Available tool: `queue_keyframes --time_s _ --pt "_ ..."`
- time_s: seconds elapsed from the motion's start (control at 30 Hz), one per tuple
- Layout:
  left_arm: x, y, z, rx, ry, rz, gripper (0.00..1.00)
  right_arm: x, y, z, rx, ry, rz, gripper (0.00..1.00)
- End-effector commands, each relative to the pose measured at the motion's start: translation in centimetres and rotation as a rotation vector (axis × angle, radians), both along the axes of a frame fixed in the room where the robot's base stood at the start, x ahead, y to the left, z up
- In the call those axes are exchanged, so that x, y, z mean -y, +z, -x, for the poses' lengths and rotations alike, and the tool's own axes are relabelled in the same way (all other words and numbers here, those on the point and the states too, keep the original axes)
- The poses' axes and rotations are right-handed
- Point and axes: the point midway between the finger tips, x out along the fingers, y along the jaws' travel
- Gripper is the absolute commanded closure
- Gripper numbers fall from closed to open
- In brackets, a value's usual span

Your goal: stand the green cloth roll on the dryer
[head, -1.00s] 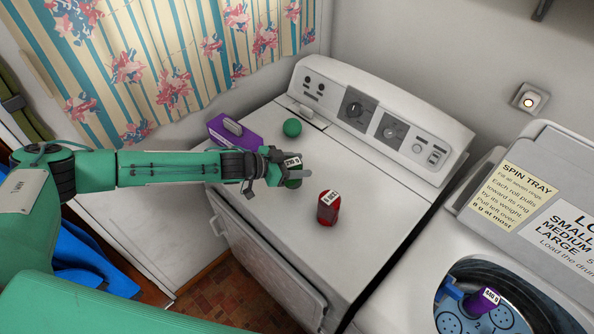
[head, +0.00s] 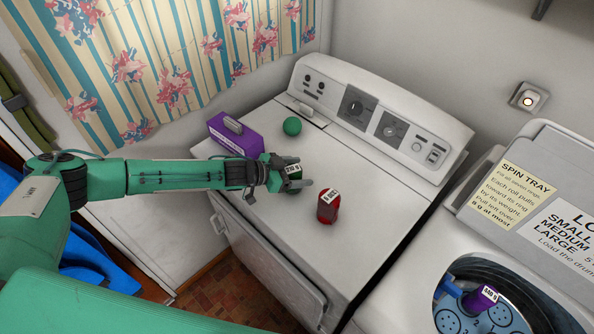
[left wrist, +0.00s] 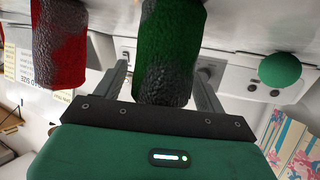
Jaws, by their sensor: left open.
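The green cloth roll (head: 294,186), dark green with a white label on its top, stands upright on the white dryer (head: 268,222), near the middle of its top. My left gripper (head: 290,176) is open around the roll, with its fingers partly hiding it in the head view. In the left wrist view the green roll (left wrist: 168,50) lies between the two spread finger tips, with a gap visible on each side. My right gripper is in neither view.
A red roll (head: 328,208) stands close to the right of the green one. A green ball (head: 292,126) and a purple box (head: 236,136) sit farther back. A purple roll (head: 480,299) is in the washer tub at right. The dryer's front right is clear.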

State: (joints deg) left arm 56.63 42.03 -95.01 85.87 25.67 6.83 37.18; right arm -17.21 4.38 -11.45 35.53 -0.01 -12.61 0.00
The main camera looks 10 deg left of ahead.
Motion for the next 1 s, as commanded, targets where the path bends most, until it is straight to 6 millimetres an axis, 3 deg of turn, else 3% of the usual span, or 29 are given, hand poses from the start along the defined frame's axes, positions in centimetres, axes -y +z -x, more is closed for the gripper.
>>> queue_keyframes --time_s 0.17,0.7,1.0 --pt "-0.4 0.4 0.2 0.000 0.001 0.000 0.28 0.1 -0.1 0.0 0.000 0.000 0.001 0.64" --pt "-7.1 3.7 4.6 0.002 0.002 -0.001 0.28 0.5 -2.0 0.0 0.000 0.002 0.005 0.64" --pt "-9.1 4.8 6.0 0.002 0.001 0.000 0.28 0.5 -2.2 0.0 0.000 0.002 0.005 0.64"
